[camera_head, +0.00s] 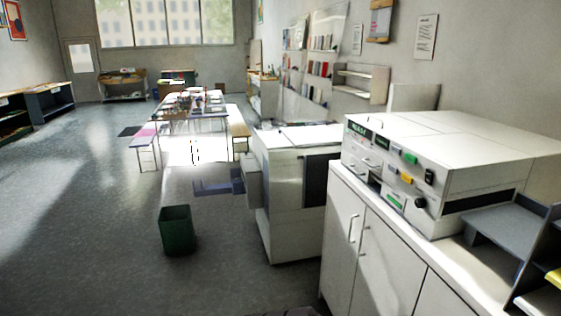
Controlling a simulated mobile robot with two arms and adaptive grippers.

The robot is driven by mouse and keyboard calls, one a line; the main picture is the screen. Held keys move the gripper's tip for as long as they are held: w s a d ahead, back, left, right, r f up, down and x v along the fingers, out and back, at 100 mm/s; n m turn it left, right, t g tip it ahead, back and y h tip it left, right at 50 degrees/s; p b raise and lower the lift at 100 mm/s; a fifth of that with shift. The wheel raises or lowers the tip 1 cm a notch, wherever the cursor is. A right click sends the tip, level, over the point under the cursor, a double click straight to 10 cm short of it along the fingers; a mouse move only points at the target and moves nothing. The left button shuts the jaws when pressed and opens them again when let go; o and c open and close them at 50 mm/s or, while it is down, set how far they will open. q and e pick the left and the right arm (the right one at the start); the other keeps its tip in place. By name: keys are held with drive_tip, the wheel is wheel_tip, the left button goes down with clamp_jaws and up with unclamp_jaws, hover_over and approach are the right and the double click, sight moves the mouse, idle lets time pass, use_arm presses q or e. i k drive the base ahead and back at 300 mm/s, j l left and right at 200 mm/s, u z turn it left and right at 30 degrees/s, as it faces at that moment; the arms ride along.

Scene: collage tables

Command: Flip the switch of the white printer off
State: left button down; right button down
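A white box-shaped machine (470,150), which looks like the white printer, stands on a white cabinet at the right. Its front panel carries a black switch (430,176), a green button (410,158), a yellow button (406,178) and a round black knob (420,202). The switch is too small to tell which way it is set. A second white machine (290,210), like a floor-standing copier, stands left of the cabinet. Neither of my grippers is in view.
The white cabinet (345,235) has closed doors with handles. A grey stepped rack (510,225) stands right of the printer. A dark green bin (177,230) stands on the floor. A cluttered table (185,125) is farther back. The floor at left is open.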

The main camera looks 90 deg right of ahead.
sight(429, 174)
drive_tip(key=l+z, duration=0.1)
drive_tip(key=z, duration=0.85)
drive_tip(key=i+l+z, duration=0.1)
drive_tip(key=z, duration=1.35)
drive_tip(key=i+z, duration=0.15)
drive_tip(key=z, duration=0.8)
drive_tip(key=i+z, duration=0.1)
drive_tip(key=z, duration=0.4)
